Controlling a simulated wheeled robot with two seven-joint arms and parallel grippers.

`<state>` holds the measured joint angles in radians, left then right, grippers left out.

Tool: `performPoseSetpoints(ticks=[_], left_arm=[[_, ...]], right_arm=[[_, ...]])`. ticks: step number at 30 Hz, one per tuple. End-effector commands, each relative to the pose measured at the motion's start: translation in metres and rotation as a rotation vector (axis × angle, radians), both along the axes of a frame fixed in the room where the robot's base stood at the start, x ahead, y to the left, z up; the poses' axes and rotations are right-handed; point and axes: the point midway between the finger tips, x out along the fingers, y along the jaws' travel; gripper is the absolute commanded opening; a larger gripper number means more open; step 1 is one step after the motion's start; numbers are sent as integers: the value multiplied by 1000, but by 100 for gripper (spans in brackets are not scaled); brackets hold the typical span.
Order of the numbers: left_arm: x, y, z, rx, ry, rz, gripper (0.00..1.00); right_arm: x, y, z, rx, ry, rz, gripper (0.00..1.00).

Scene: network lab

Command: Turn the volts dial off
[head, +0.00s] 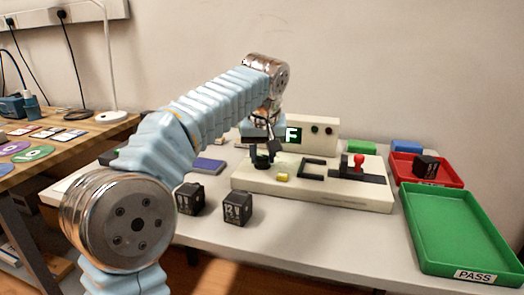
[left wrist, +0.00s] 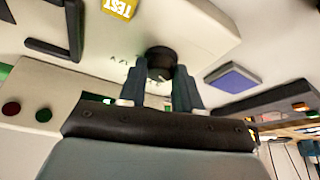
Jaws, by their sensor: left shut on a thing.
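The volts dial is a black round knob (head: 263,163) on the left part of the cream tester (head: 310,198). My left gripper (head: 264,148) reaches down to it from above and behind. In the left wrist view the two dark fingers of my left gripper (left wrist: 160,76) are shut on the knob (left wrist: 160,55), one on each side. Small marks are printed on the panel beside the knob, but its pointer and exact setting cannot be made out. My right gripper is not in view.
The tester has a lit green display (head: 292,135), a yellow TEST button (head: 282,177) and a red-topped lever (head: 359,160). Two black blocks (head: 237,209) stand in front. A red tray (head: 455,180) and a green PASS tray (head: 460,236) are at right.

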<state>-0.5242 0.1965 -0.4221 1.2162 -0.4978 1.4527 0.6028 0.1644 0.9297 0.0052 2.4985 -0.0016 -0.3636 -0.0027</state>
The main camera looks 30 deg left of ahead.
Motion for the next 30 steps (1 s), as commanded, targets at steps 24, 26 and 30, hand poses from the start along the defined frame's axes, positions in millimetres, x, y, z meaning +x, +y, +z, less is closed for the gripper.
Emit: performPoseSetpoints(ticks=[24,26,30], left_arm=[[0,-1,-1,-1,2,41,59],[0,-1,0,-1,2,41,59],[0,-1,0,-1,1,42,59]], right_arm=[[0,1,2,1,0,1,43],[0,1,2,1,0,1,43],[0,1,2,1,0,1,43]])
